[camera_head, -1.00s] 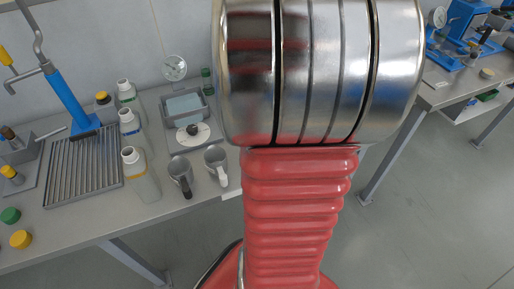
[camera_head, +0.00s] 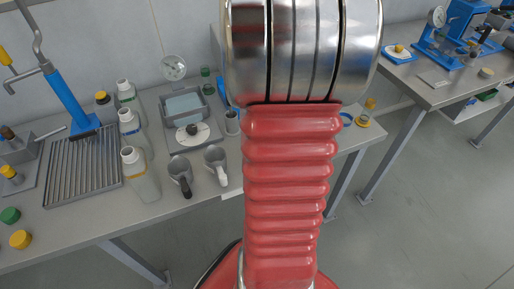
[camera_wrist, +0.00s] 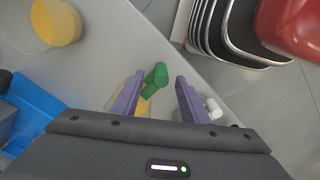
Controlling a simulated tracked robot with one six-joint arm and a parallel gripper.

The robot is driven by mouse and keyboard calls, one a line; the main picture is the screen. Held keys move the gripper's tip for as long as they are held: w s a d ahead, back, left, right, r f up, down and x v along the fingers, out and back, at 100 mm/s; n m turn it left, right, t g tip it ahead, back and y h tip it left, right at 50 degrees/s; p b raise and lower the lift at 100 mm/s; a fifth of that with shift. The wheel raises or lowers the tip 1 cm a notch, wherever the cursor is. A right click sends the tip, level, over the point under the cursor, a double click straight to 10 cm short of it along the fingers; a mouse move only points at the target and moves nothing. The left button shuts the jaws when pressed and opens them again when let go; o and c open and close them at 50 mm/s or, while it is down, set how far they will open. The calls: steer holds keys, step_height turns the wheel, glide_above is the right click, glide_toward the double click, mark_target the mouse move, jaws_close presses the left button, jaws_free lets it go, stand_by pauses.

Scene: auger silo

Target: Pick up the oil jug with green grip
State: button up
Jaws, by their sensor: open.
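The green grip (camera_wrist: 159,74) shows in the wrist view between the fingers of my gripper (camera_wrist: 161,82), near the table edge. A yellow part (camera_wrist: 146,92) shows beside it, partly covered by the left finger; most of the jug's body is hidden. My gripper is open, with purple fingers, and I see no contact with the grip. I cannot tell the height gap. In the head view my arm hides my gripper, and no green-gripped jug is visible. Two grey jugs stand there, one with a black grip (camera_head: 183,179) and one with a white grip (camera_head: 217,164).
In the wrist view a white cylinder (camera_wrist: 213,108) lies just right of the right finger, a yellow-filled cup (camera_wrist: 55,22) is at upper left, and a blue object (camera_wrist: 35,106) is at left. Several bottles (camera_head: 139,174) and a drain grid (camera_head: 84,165) occupy the bench's left side.

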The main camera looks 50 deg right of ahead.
steer(key=shift+f, duration=1.65)
steer(key=shift+c, duration=0.5)
jaws_close()
